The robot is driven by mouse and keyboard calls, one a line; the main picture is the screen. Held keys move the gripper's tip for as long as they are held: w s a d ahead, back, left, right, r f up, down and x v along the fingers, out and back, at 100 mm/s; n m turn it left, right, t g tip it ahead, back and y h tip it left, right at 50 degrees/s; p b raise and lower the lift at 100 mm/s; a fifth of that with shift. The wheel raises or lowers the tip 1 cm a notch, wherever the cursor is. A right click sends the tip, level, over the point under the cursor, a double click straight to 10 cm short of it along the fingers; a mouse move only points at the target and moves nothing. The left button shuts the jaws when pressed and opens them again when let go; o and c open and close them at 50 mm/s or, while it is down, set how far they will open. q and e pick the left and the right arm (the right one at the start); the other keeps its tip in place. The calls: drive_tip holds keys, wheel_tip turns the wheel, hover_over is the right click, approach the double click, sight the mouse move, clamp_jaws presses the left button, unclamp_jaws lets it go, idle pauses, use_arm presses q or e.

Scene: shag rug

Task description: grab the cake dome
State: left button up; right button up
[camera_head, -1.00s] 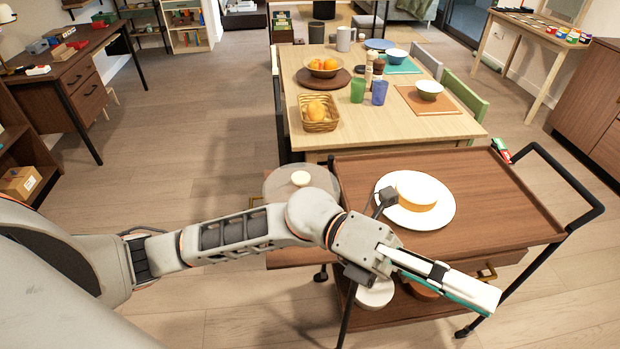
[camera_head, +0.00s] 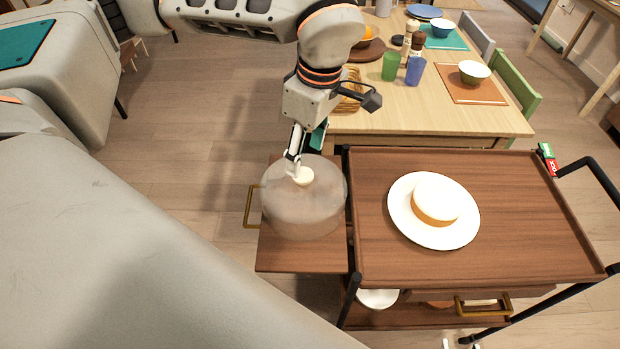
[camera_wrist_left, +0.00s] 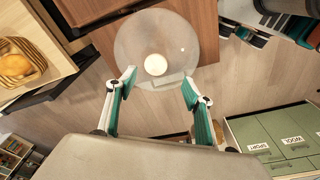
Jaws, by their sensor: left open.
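The cake dome (camera_head: 303,210) is a translucent greyish cover with a cream knob (camera_head: 303,176) on top. It rests on the small wooden side leaf at the left of the cart. My left gripper (camera_head: 296,160) points down at the knob from above, and its fingers overlap the knob in the head view. In the left wrist view the fingers (camera_wrist_left: 158,82) are spread wide, with the dome (camera_wrist_left: 180,35) and its knob (camera_wrist_left: 155,65) ahead, seen from above. I cannot tell whether a finger touches the knob. My right gripper is out of view.
A cake (camera_head: 436,200) sits on a white plate (camera_head: 463,233) on the cart top (camera_head: 530,255), right of the dome. The dining table (camera_head: 460,122) with cups and bowls stands behind. A drawer handle (camera_head: 250,207) sticks out left of the side leaf.

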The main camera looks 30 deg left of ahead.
sight(303, 174)
use_arm(q)
drive_tip(key=shift+w+a+f, duration=0.1)
drive_tip(key=shift+w+a, duration=0.05)
drive_tip(key=shift+a, duration=0.2)
drive_tip(key=shift+f, duration=0.4)
drive_tip(key=f, duration=0.6)
drive_tip(key=shift+w+a+f, duration=0.2)
drive_tip(key=shift+a+f, duration=0.05)
drive_tip(key=shift+c, duration=0.4)
clamp_jaws()
drive_tip(key=shift+r, duration=0.1)
